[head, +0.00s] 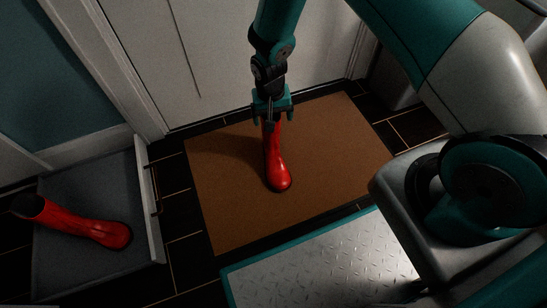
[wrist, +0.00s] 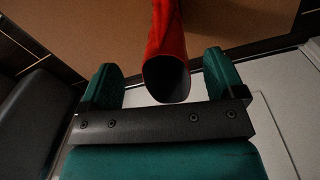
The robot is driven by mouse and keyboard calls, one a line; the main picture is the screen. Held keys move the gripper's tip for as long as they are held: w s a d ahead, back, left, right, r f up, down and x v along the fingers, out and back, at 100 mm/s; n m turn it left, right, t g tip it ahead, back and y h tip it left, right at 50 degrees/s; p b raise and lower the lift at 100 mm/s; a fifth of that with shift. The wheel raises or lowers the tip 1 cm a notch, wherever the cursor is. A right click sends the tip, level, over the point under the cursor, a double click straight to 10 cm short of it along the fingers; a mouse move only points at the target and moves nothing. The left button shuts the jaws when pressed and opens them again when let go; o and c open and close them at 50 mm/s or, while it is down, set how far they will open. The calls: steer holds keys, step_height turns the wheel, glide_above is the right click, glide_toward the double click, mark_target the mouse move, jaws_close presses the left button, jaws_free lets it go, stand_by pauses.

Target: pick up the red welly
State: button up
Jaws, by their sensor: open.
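A glossy red welly (head: 277,165) stands on the brown mat (head: 222,215) in the head view, its toe towards me. My gripper (head: 272,116) is right above its shaft, pointing down, and hides the top. In the wrist view my gripper (wrist: 160,62) is open, with the red welly (wrist: 170,45) showing between its two fingers. The dark opening of the shaft faces the palm, with a gap on each side. A second red welly (head: 85,226) lies over the grey tray at the left in the head view, dark opening to the left.
The grey tray (head: 75,270) has a raised pale edge at its right. A white door (head: 215,60) stands close behind the mat. Dark tiles surround the mat, and the mat is bare around the standing welly.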

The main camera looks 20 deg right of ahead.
steer(key=f+b, duration=0.1)
steer(key=f, duration=0.1)
steer(key=f+b, duration=0.3)
steer(key=f, duration=0.2)
steer(key=shift+w+d+f+b, duration=0.1)
steer(key=shift+w+d+b, duration=0.05)
steer(key=shift+w+b, duration=0.2)
steer(key=shift+c, duration=0.2)
steer(key=c, duration=1.6)
steer(key=shift+o, duration=0.2)
